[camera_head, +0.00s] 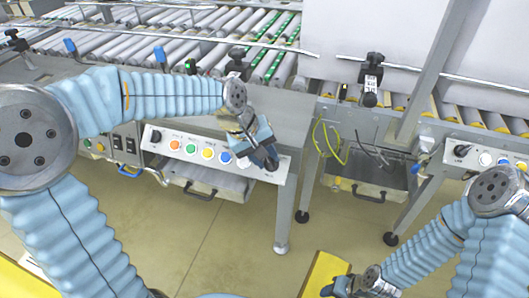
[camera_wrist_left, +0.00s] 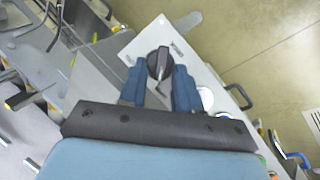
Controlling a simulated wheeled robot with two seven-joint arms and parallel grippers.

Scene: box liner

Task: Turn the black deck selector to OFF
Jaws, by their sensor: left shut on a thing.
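The black deck selector (camera_wrist_left: 160,64) is a round black knob on the light grey control panel in the left wrist view. My left gripper (camera_wrist_left: 160,85) has its two blue fingers on either side of the knob and is shut on it. In the head view my left gripper (camera_head: 264,150) is at the right end of the control panel (camera_head: 207,150) and hides most of the knob there. Any marking around the knob is too small or hidden to read. My right gripper (camera_head: 345,287) is low at the bottom of the head view, away from the panel; its fingers are unclear.
Coloured buttons (camera_head: 191,148) line the panel to the left of the gripper. Drawers with black handles (camera_head: 200,191) hang below. Roller conveyors (camera_head: 150,40) run behind. A second panel (camera_head: 487,157) stands at the right. The floor (camera_head: 215,235) in front is open.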

